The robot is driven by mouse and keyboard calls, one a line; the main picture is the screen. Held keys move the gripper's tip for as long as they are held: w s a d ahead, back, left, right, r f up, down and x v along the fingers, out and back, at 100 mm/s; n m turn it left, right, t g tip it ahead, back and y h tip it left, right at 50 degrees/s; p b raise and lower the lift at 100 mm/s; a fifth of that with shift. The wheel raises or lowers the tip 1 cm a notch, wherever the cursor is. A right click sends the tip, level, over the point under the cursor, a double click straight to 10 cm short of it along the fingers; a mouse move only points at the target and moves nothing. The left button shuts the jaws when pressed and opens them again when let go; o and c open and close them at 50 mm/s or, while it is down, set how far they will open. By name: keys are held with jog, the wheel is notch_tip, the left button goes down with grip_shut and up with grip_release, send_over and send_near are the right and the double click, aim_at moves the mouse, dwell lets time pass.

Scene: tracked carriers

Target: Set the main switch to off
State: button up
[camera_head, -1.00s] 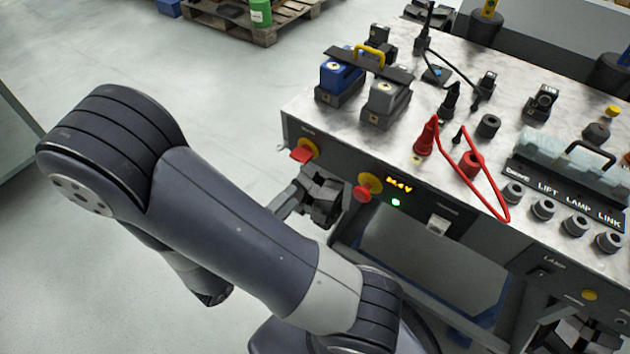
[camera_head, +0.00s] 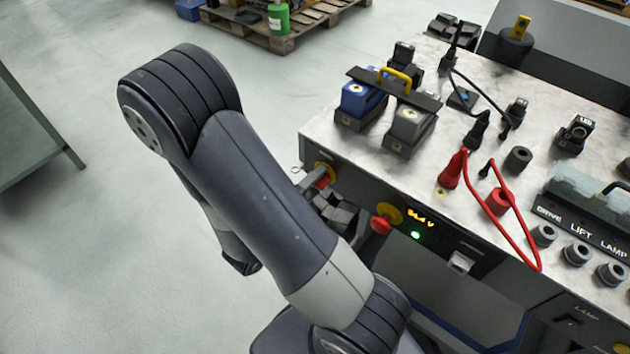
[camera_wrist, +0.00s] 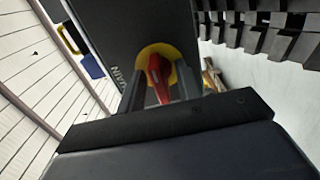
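The main switch is a red handle (camera_head: 323,179) on a yellow disc (camera_head: 326,168), on the left end of the bench's dark front panel. In the wrist view the red handle (camera_wrist: 159,80) stands out in front of its yellow disc (camera_wrist: 148,51). My gripper (camera_head: 338,206) is close in front of the panel, partly hidden behind my arm in the head view. In the wrist view the two fingers of my gripper (camera_wrist: 160,88) are apart, one on each side of the handle. I see no clear grip on it.
A red mushroom button (camera_head: 381,225) sits just right of my gripper. Beside it are a display (camera_head: 420,218) with lit orange digits and a lit green lamp (camera_head: 416,235).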

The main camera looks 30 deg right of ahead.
grip_shut()
dwell(0.5)
jog(key=n, duration=0.4)
jog(key=shift+n, duration=0.3)
jog(key=n+p, duration=0.1)
jog(key=n, duration=0.3)
jog(key=shift+n, duration=0.3)
jog(key=n+p, duration=0.2)
jog(key=n, duration=0.2)
jog(key=shift+n+p, duration=1.05)
jog(key=shift+n, duration=1.25)
